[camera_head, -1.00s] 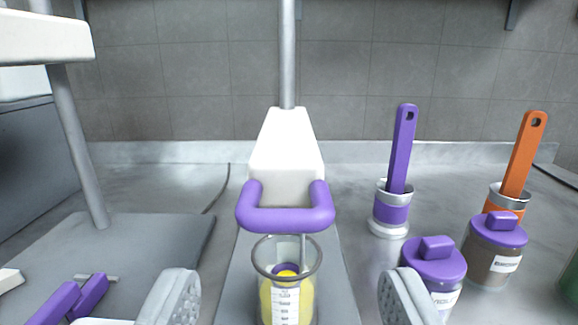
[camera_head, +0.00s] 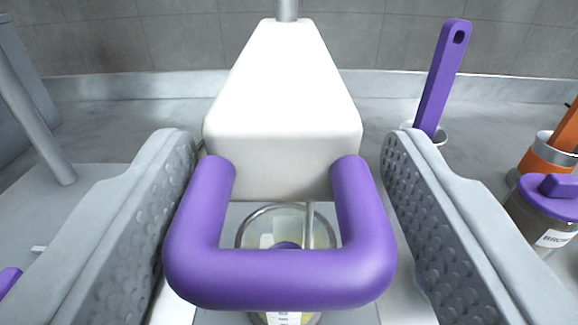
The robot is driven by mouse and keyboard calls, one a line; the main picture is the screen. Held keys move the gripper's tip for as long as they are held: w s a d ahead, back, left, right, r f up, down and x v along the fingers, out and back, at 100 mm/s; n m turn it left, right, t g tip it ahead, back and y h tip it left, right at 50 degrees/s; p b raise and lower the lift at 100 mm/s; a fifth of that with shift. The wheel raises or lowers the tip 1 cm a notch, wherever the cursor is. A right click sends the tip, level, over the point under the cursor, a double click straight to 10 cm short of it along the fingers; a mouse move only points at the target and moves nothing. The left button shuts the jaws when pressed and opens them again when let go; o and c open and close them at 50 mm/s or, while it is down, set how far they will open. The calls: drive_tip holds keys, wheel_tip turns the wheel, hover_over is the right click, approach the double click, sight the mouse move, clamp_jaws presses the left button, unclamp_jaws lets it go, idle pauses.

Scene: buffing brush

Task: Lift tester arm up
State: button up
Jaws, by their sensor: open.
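The tester arm (camera_head: 283,95) is a white tapered block on a grey vertical post (camera_head: 287,10), in the middle of the view. A purple U-shaped handle (camera_head: 280,277) sticks out from its front towards me. The left finger is very close to the handle and the right one a little apart; I cannot tell if either touches. A glass beaker (camera_head: 262,212) with yellowish contents stands below the handle, which partly hides it.
A purple-handled tool (camera_head: 442,80) stands in a holder behind my right finger. At the right are an orange-handled tool (camera_head: 566,130) and a jar with a purple lid (camera_head: 545,205). Another post (camera_head: 35,125) on a grey base stands at the left. A tiled wall closes the back.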

drive_tip(key=c, duration=1.1)
wheel_tip(320, 180, up, 12)
drive_tip(key=shift+r, duration=0.1)
drive_tip(key=shift+c, duration=0.2)
drive_tip(key=o, duration=1.1)
drive_tip(key=shift+o, duration=0.2)
drive_tip(key=shift+d, duration=0.15)
drive_tip(key=s, duration=1.7)
drive_tip(key=shift+s, duration=0.2)
